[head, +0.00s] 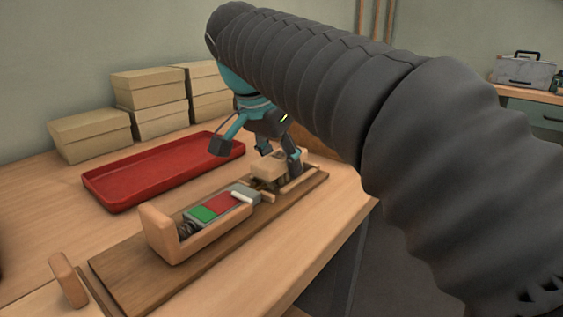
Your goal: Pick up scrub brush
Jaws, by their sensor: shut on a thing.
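The scrub brush (268,166) appears as a pale wooden block with darker material below it. It sits at the right end of a wooden fixture on a dark board (125,277). My gripper (279,155), teal and dark grey, reaches down over it from above. Its fingers are shut on the block, with one dark fingertip at the block's right side. The gripper partly hides the brush, and I cannot tell whether the brush is clear of the fixture.
A small wooden piece (66,278) stands at the front left. Bare table lies left of the tray.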

